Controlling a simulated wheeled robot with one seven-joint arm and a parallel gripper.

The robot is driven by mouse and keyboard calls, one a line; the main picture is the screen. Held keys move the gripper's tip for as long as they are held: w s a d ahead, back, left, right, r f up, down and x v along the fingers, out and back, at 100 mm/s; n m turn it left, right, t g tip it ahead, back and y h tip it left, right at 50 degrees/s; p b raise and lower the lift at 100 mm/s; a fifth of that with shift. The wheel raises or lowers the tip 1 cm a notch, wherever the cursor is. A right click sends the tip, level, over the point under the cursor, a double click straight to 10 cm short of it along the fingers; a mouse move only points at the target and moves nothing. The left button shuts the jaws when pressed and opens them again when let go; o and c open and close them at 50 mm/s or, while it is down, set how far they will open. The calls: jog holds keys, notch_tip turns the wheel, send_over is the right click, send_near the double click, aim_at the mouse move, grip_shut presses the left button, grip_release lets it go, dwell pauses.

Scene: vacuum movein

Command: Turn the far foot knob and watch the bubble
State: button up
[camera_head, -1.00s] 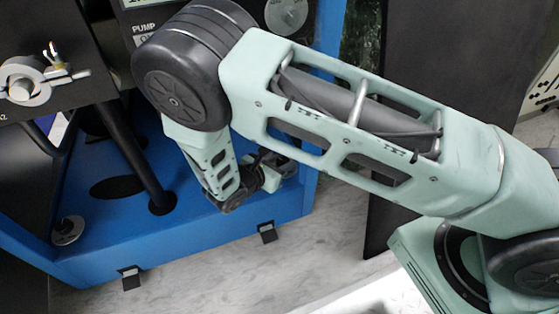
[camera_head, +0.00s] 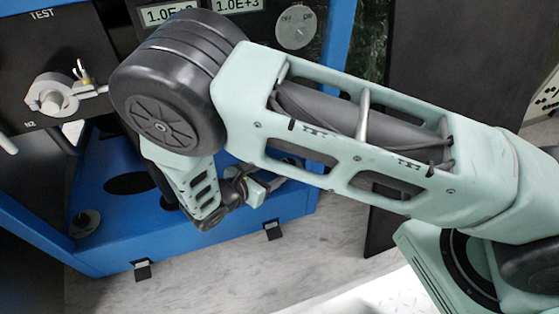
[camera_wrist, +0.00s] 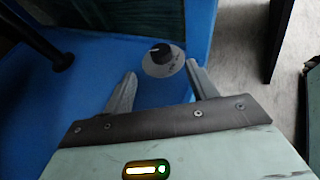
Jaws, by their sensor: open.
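A black knob with a white pointer line (camera_wrist: 160,53) sits on a grey round dial plate on the blue base, in the wrist view. My gripper (camera_wrist: 162,86) is open and empty. Its two grey fingers stand apart, one to each side below the knob in the picture, and do not appear to touch it. In the head view my gripper (camera_head: 258,187) is small and partly hidden by my own wrist, low over the blue base. A second round grey dial or foot (camera_head: 85,222) is at the base's left front corner. I see no clear bubble level.
The blue frame (camera_head: 200,240) holds a black panel with an N2 fitting (camera_head: 52,95), displays (camera_head: 170,12) and a round plate (camera_head: 296,27). A black post (camera_wrist: 40,42) rises at left in the wrist view. A dark panel (camera_head: 450,80) stands at right. Marble floor is clear in front.

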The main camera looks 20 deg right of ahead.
jog(key=p+v, duration=0.2)
jog(key=v, duration=0.7)
jog(key=shift+p, duration=0.4)
